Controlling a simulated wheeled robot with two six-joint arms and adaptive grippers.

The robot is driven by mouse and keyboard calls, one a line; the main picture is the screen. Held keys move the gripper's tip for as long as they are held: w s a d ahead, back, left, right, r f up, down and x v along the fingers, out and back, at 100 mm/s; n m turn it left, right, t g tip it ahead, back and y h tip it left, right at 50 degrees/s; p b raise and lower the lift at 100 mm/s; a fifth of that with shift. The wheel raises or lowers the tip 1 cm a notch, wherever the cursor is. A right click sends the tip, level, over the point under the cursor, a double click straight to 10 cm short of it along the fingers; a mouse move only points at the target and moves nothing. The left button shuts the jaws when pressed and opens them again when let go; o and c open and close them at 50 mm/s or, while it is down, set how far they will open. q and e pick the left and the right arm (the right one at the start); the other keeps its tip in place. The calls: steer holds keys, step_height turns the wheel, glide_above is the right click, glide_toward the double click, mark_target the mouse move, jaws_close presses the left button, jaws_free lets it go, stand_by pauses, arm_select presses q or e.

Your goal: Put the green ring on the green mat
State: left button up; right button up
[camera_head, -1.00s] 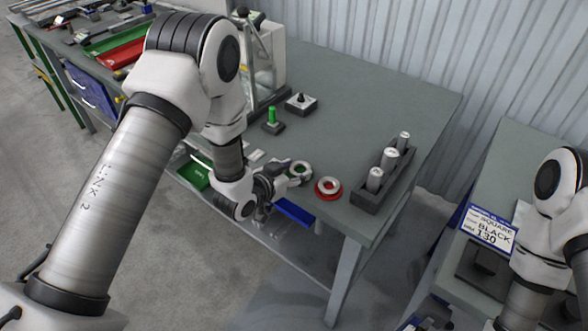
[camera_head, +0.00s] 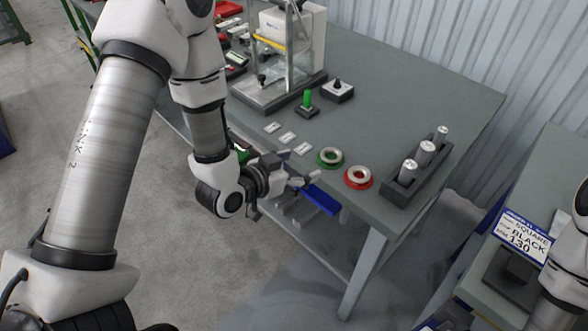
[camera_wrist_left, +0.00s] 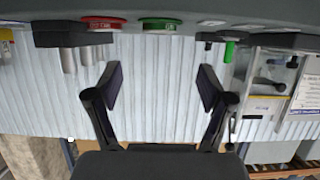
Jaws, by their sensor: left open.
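A pale metal ring (camera_head: 331,155) lies flat at the table's front edge, inside a green round rim (camera_head: 321,162). I cannot tell whether that rim is the green mat or part of the ring. In the left wrist view a green disc (camera_wrist_left: 161,24) with white lettering shows edge-on near the top. My left gripper (camera_head: 310,182) is open and empty, just in front of the ring and apart from it. The wrist view shows clear space between its fingers (camera_wrist_left: 160,90). My right gripper is not in view.
A similar ring in a red rim (camera_head: 358,177) lies just right of it. Beyond stands a dark block with several metal cylinders (camera_head: 425,153). Small white labels (camera_head: 288,138), a green-handled plug (camera_head: 307,100) and a glass-sided instrument stand to the left. A blue bin (camera_head: 322,200) is below the edge.

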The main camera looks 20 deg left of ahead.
arm_select(q)
steer(key=s+a+f+n+g+y, duration=0.2)
steer(key=s+f+g, duration=0.4)
steer(key=s+f, duration=0.6)
steer(key=s+a+f+n+g+y, duration=0.2)
steer(key=s+f+g, duration=0.4)
steer(key=s+f, duration=0.6)
steer(key=shift+s+g+y, duration=0.3)
steer(key=shift+s+g, duration=0.1)
steer(key=shift+s, duration=0.75)
